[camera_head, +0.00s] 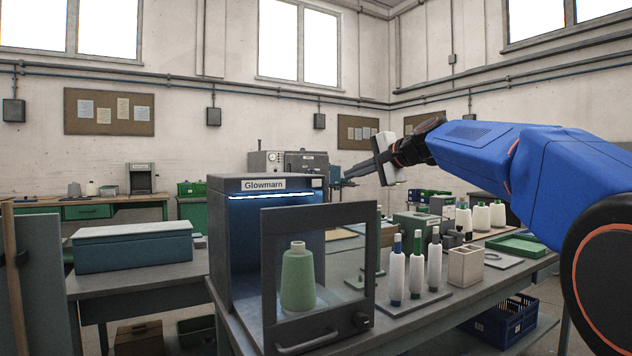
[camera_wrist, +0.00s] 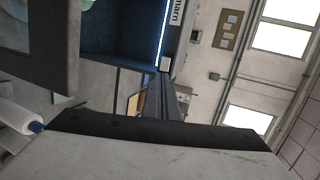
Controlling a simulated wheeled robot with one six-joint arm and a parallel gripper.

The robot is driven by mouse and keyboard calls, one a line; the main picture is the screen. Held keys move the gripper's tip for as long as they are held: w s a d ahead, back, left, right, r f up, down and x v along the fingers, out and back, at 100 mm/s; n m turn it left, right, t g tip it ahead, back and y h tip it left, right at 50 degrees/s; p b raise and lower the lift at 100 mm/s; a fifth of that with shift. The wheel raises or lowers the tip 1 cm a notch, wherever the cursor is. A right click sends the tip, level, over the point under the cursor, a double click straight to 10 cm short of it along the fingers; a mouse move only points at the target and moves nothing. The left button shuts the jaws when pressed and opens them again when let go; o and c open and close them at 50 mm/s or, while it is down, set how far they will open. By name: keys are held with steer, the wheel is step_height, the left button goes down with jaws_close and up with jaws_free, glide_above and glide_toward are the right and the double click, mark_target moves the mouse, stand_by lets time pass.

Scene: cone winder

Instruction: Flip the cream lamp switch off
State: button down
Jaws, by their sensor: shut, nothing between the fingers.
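The dark Glowmarn cabinet (camera_head: 222,240) stands at the front of the bench, and its lamp strip (camera_head: 262,196) is lit bluish white. The small cream lamp switch (camera_head: 317,182) is at the right end of the cabinet's top front band. It also shows in the wrist view (camera_wrist: 166,64), just beyond my fingertips. My gripper (camera_head: 337,178) is shut and empty, pointing left at the switch from its right. In the wrist view its dark fingers (camera_wrist: 160,82) appear together close to the switch. I cannot tell whether they touch it.
A framed clear door (camera_head: 368,262) stands in front of the cabinet, with a green cone (camera_head: 298,280) behind it. A blue-grey case (camera_head: 130,250) sits on the left bench.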

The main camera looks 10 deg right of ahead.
steer(key=shift+a, duration=0.1)
steer(key=shift+a, duration=0.1)
glide_toward(313, 184)
steer(key=x, duration=0.4)
steer(key=shift+w+a+f, duration=0.1)
steer(key=shift+f, duration=0.25)
steer(key=shift+w+a, duration=0.4)
steer(key=shift+w, duration=0.35)
